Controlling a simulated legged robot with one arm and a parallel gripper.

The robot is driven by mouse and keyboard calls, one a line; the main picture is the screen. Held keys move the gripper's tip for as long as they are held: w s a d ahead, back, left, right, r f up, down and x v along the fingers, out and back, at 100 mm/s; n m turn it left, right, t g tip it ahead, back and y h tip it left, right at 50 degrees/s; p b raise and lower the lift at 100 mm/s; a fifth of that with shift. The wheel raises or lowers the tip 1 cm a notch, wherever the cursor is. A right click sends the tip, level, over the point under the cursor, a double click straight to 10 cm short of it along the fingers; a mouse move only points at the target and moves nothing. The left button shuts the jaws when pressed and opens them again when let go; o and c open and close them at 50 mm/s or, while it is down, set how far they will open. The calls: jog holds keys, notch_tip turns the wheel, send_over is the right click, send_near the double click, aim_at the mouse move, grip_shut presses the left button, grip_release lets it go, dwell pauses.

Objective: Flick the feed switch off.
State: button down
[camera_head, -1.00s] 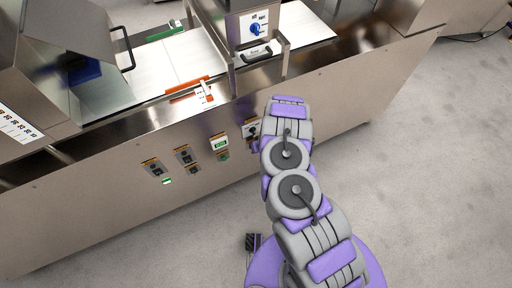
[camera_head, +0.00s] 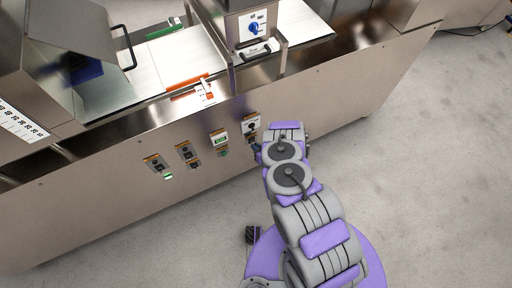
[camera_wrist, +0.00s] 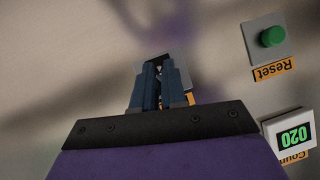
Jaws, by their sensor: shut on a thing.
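My gripper (camera_wrist: 161,98) shows in the wrist view with its two dark blue fingers close together, shut on a small switch. Only a sliver of the switch shows between the fingers. Part of its grey plate (camera_wrist: 184,78) and orange label (camera_wrist: 191,99) show beside the right finger. This is likely the feed switch, but its label is not readable and its lever position is hidden. In the head view my gripper (camera_head: 257,150) is at the machine's front panel, below a black knob (camera_head: 251,127), mostly hidden by my arm.
In the wrist view a green Reset button (camera_wrist: 271,37) and a counter reading 020 (camera_wrist: 291,137) sit to the right, upside down. In the head view other switches (camera_head: 185,151) (camera_head: 155,162) line the panel to the left. The floor (camera_head: 420,190) at right is clear.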

jog(key=shift+s+d+f+t+y+b, duration=0.15)
jog(key=shift+f+t+y+b, duration=0.15)
jog(key=shift+f+t+b, duration=0.6)
jog(key=shift+r+b, duration=0.35)
jog(key=c, duration=1.2)
grip_release()
jog(key=shift+r, duration=0.1)
jog(key=p+v, duration=0.4)
jog(key=v, duration=1.3)
jog(key=shift+d+r, duration=0.1)
jog(key=shift+d, duration=0.1)
